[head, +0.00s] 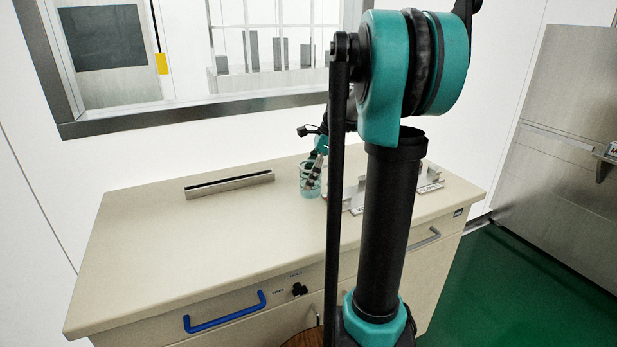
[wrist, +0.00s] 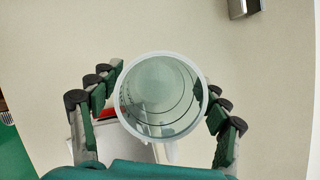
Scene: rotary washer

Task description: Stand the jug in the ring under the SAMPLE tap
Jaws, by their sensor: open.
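The jug (head: 309,190) is a clear, pale green vessel standing on the beige worktop, partly covered by my gripper in the head view. In the wrist view I look down into the open top of the jug (wrist: 160,98), and its pale rim shows as a circle. My gripper (head: 315,176) is open at the jug. In the wrist view the fingers of my gripper (wrist: 161,88) stand on either side of it. A narrow gap shows at the left; at the right the fingertips overlap the rim, and I cannot tell contact. The ring and SAMPLE tap are not identifiable; my arm hides part of the worktop.
A long metal slotted bar (head: 229,185) lies on the worktop (head: 165,240) left of the jug. Small label plates (head: 430,188) and metal parts stand to the right, partly behind my arm. A window (head: 250,100) is behind. The left worktop is clear.

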